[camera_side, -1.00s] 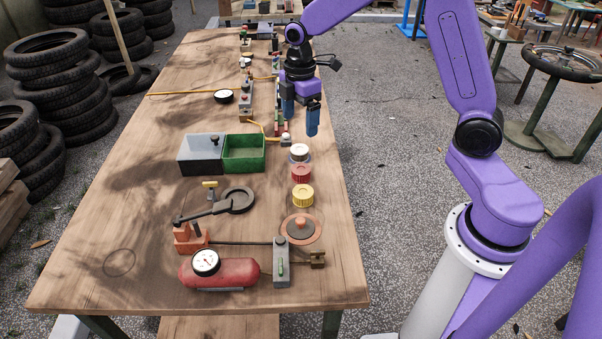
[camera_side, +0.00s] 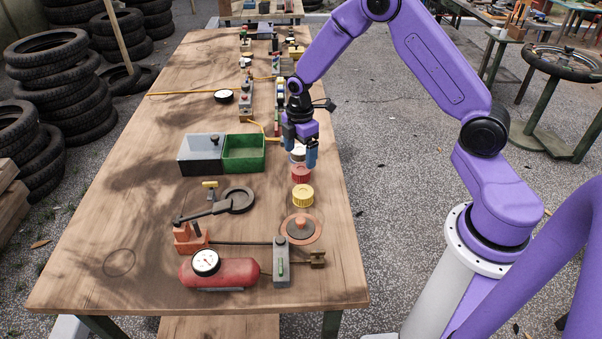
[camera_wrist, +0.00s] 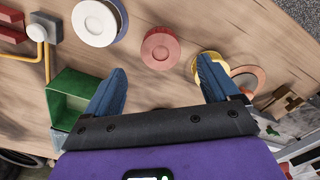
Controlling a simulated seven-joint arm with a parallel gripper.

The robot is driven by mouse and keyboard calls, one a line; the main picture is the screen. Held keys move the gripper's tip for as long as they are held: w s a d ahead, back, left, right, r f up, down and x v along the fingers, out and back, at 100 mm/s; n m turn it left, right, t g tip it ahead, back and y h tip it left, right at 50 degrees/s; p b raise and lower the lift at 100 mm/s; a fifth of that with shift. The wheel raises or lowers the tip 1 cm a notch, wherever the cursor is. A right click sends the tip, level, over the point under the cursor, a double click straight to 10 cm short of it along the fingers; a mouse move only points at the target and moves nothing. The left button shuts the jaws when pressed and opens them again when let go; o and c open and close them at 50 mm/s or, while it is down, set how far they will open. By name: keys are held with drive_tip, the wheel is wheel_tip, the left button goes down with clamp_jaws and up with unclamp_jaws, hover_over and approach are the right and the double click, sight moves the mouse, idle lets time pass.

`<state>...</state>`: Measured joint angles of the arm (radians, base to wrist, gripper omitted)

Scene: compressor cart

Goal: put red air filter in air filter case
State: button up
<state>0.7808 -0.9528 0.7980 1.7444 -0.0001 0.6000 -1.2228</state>
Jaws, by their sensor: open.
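The red air filter (camera_side: 301,174) is a round ribbed piece on the table, between a white round piece (camera_side: 298,153) and a yellow round piece (camera_side: 303,196). In the wrist view the red filter (camera_wrist: 160,48) lies ahead of the gap between my fingers. My gripper (camera_side: 300,154) is open and empty, pointing down above the table near the white and red pieces. Its blue fingers partly hide the white piece. A dark round open pan (camera_side: 236,200) with an arm and an orange-rimmed disc (camera_side: 301,229) are nearby; I cannot tell which is the air filter case.
A grey and green two-part box (camera_side: 244,152) stands left of the filters. A red tank with a gauge (camera_side: 225,273) and a grey block (camera_side: 281,264) are at the front. Several valves and gauges line the back. The table's left side is mostly clear.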

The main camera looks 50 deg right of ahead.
sight(301, 168)
drive_tip(key=shift+s+d+f, duration=0.1)
drive_tip(key=shift+f, duration=2.7)
drive_tip(key=c, duration=1.2)
drive_tip(key=shift+r, duration=0.15)
